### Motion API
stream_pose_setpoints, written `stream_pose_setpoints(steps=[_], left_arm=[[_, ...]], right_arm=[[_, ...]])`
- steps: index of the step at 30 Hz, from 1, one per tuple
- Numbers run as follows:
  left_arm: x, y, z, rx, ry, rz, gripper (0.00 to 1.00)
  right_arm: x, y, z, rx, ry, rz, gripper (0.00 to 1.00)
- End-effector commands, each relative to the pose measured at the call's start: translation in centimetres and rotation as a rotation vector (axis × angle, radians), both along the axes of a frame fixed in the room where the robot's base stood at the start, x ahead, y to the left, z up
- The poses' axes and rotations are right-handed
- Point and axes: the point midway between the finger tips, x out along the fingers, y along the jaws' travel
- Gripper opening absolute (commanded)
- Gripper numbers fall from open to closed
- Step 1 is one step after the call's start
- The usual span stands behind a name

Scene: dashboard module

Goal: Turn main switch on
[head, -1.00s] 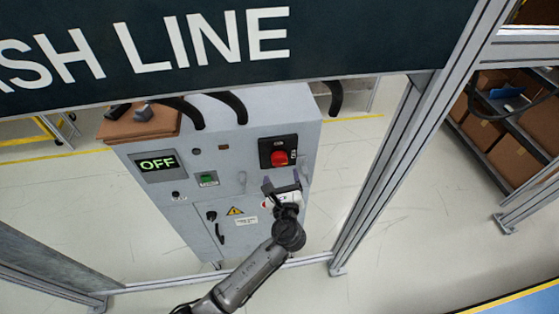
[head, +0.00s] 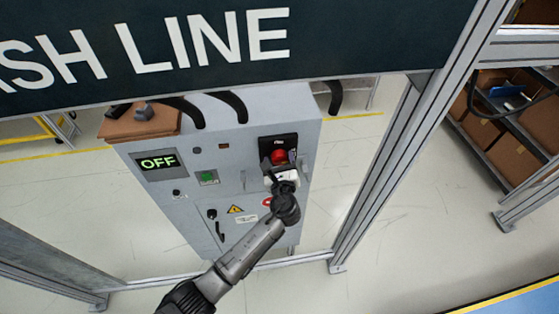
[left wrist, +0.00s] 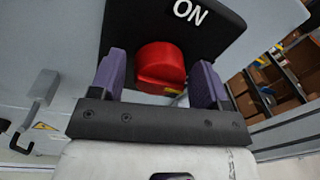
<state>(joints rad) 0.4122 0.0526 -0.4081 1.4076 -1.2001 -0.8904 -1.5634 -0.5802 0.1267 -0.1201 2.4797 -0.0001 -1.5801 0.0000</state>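The main switch is a red rotary knob (head: 279,157) on a black plate (head: 291,143) at the upper right of the grey cabinet's front. In the left wrist view, the red knob (left wrist: 161,67) sits between my gripper's two purple fingers, with the word ON above it on the plate. My left gripper (head: 279,163) is open, with visible gaps between the fingers and the knob (left wrist: 160,80). In the head view it partly covers the knob and plate. The cabinet's display (head: 158,162) reads OFF in green. My right gripper is not in view.
The grey cabinet (head: 215,125) also carries a green button (head: 208,177) and a black handle (head: 220,230). A metal frame post (head: 385,170) stands to the right, and a dark sign (head: 200,50) spans the top. Shelves with boxes (head: 520,110) stand at far right.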

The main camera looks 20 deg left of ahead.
Motion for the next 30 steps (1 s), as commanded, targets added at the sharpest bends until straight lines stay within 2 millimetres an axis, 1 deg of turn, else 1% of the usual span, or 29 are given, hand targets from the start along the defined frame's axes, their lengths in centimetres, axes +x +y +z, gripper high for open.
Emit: stream_pose_setpoints(steps=[1, 2, 12, 20, 25, 30], left_arm=[[0.0, 0.0, 0.0, 0.000, 0.000, 0.000, 0.65], [0.0, 0.0, 0.0, 0.000, 0.000, 0.000, 0.62], [0.0, 0.0, 0.0, 0.000, 0.000, 0.000, 0.29], [0.0, 0.0, -0.2, -0.027, -0.016, 0.000, 0.29], [-0.1, 0.0, -0.4, -0.104, -0.064, 0.000, 0.29], [-0.1, 0.1, -0.6, -0.230, -0.140, 0.000, 0.29]], right_arm=[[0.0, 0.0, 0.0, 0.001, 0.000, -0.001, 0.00], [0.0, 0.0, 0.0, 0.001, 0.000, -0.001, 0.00], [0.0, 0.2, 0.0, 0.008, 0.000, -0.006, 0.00], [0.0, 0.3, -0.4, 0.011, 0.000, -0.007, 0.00], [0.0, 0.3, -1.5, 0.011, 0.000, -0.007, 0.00], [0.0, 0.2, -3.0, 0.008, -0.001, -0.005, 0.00]])
